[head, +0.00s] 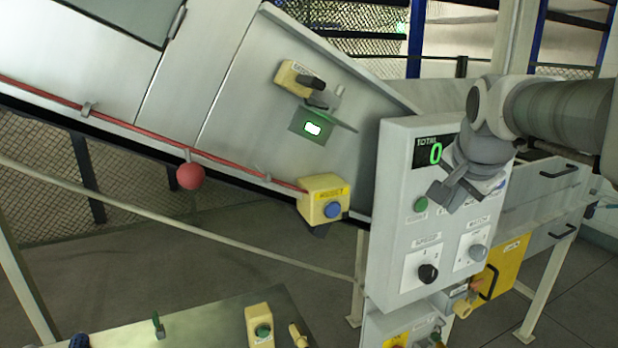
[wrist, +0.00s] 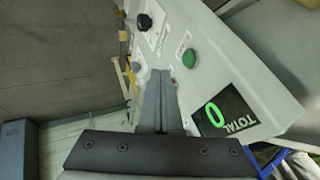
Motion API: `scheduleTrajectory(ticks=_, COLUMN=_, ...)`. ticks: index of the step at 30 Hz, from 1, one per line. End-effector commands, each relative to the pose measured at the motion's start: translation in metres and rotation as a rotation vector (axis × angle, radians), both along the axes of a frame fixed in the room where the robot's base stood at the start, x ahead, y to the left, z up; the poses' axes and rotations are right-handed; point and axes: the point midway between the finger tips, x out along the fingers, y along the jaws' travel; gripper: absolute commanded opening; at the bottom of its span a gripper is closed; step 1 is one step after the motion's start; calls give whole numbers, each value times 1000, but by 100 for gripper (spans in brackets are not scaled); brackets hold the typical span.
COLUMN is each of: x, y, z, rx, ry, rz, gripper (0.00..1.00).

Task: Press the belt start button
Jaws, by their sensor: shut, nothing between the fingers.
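The grey control panel (head: 386,215) carries a TOTAL display (head: 428,153) that reads 0 in green. A round green button (head: 420,204) sits below the display, with a small label too blurred to read. It also shows in the wrist view (wrist: 190,57), up and to the right of my fingertips. My gripper (head: 438,192) is in front of the panel, just right of the green button, and hides part of the panel. In the wrist view my gripper (wrist: 158,75) has its fingers together and empty. A small red spot (wrist: 173,81) shows beside the fingers, partly hidden.
Lower on the panel are a black knob (head: 428,273) and a grey knob (head: 477,252). A yellow box with a blue button (head: 332,210) hangs on the conveyor side. A red cord with a red ball (head: 190,176) runs along it. Another yellow box (head: 259,325) stands lower left.

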Motion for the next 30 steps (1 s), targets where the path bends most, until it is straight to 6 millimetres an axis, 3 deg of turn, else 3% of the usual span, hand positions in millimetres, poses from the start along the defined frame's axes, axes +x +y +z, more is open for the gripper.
scheduleTrajectory(ticks=6, x=27, y=-9, z=-40, rx=2, ry=5, rz=-1, gripper=0)
scheduleTrajectory(ticks=15, x=60, y=4, z=-35, rx=-1, ry=0, rz=1, gripper=0)
scheduleTrajectory(ticks=30, x=67, y=6, z=-36, rx=0, ry=-1, rz=1, gripper=0)
